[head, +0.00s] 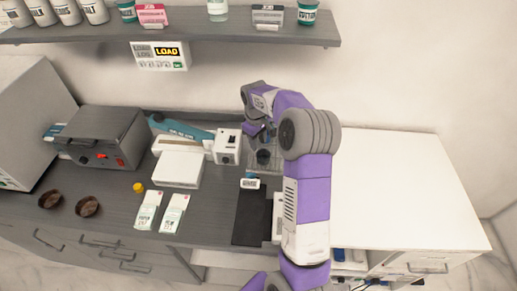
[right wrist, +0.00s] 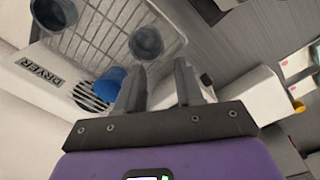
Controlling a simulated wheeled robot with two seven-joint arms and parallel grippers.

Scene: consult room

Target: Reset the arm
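My right arm, purple and white, reaches up from the bottom of the head view and bends over at the back of the counter. Its gripper (head: 256,130) points down near the wire rack and is partly hidden by the arm. In the right wrist view the two grey fingers of the gripper (right wrist: 160,88) stand apart with nothing between them. Contact with the rack cannot be told. My left gripper is not in view.
A white box device (head: 228,146) stands just left of the gripper. A grey machine (head: 102,137), a white box (head: 178,169), packets (head: 148,212) and brown bowls (head: 88,206) are further left. A shelf (head: 180,30) hangs above. The white worktop (head: 395,190) at right is clear.

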